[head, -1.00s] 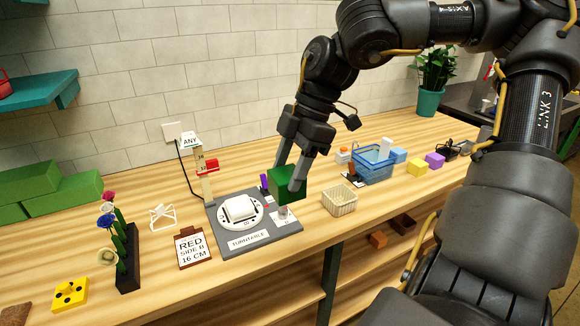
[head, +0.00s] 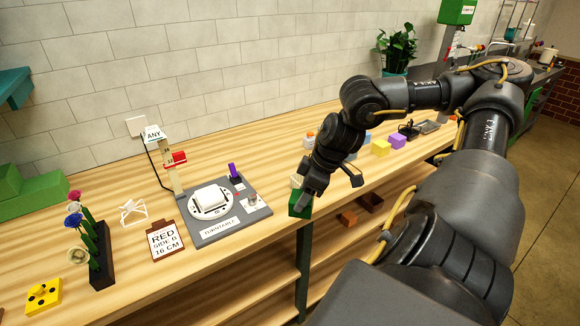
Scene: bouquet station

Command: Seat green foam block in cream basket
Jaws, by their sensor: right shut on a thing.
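My right gripper (head: 306,191) is shut on the green foam block (head: 299,206), pointing down at the front edge of the bench. The block shows as a small dark green piece below the fingers. A small part of the cream basket (head: 296,181) shows just behind the block and gripper; the rest is hidden. The block overlaps the basket in this view, and I cannot tell whether it is above it, in front of it or touching it. My left gripper is not in view.
The grey turntable board (head: 225,229) stands left of the gripper, with a purple item (head: 233,172) on it. A yellow block (head: 381,147) and a purple block (head: 398,141) lie to the right. Flowers in a dark rack (head: 101,262) stand far left.

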